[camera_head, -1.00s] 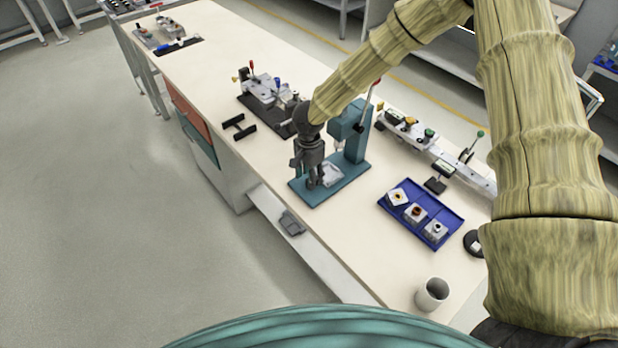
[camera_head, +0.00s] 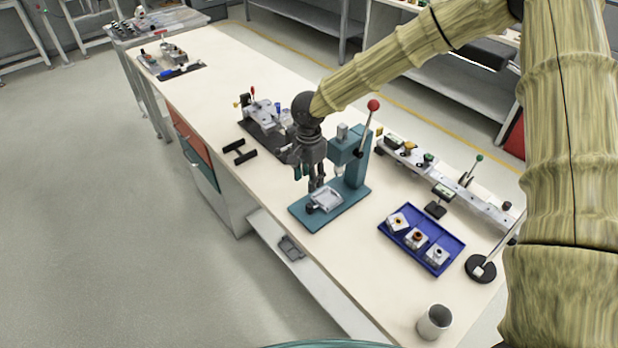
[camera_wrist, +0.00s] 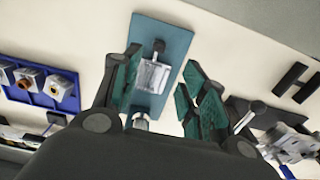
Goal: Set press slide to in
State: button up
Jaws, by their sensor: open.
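The press has a teal base plate (camera_head: 346,208), a teal column (camera_head: 358,165) and a lever with a red ball (camera_head: 373,105). Its silver slide (camera_head: 326,198) with a black knob (camera_head: 311,208) lies on the plate's front part, in front of the ram. In the wrist view the slide (camera_wrist: 152,77) shows between my fingers, its knob (camera_wrist: 158,46) toward the plate's far end. My gripper (camera_head: 308,182) is open and empty, above the slide's knob end. The wrist view shows my gripper's (camera_wrist: 162,62) fingers spread, apparently clear of the slide.
A blue tray (camera_head: 450,245) with several blocks lies right of the press. A white cup (camera_head: 434,321) stands near the front corner. A black stand (camera_head: 481,268) and a long rail fixture (camera_head: 450,178) are at right. A black bracket (camera_head: 239,152) and another fixture (camera_head: 262,115) lie left.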

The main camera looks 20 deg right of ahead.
aim_at(309, 205)
jog(key=shift+s+f+p, duration=0.1)
jog(key=shift+f+p, duration=2.15)
jog(key=shift+f, duration=4.35)
grip_shut()
